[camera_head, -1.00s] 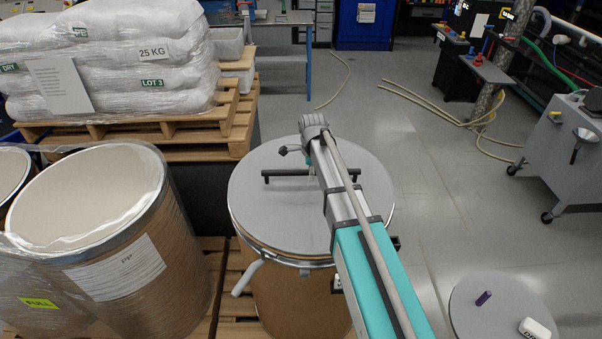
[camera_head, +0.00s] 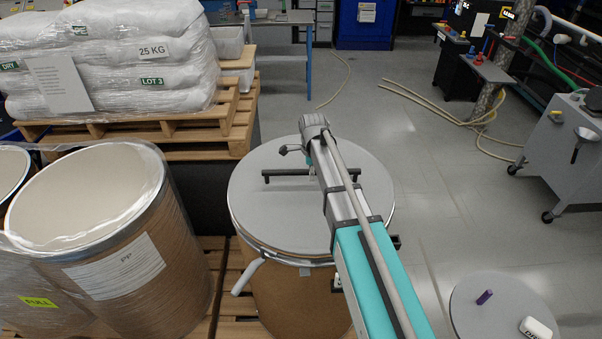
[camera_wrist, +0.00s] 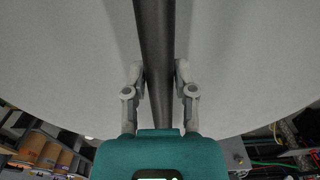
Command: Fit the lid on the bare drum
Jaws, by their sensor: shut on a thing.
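The lid (camera_head: 270,205) is a grey disc with a black bar handle (camera_head: 290,173) across it. In the head view it lies over the top of a brown drum (camera_head: 290,300) and covers its mouth. A metal ring (camera_head: 262,248) with a pale lever (camera_head: 248,277) runs round the drum top; the lever hangs out at the left. I cannot tell whether the lid is fully seated. In the wrist view my gripper (camera_wrist: 158,75) is shut on the handle (camera_wrist: 155,40), with the lid's face (camera_wrist: 70,60) behind it. In the head view my arm hides part of the lid.
An open film-wrapped drum (camera_head: 130,270) labelled PP stands close at the left on a pallet. Wrapped white sacks (camera_head: 110,60) are stacked on pallets behind. A round grey top (camera_head: 500,315) with a purple marker (camera_head: 484,297) is at the lower right.

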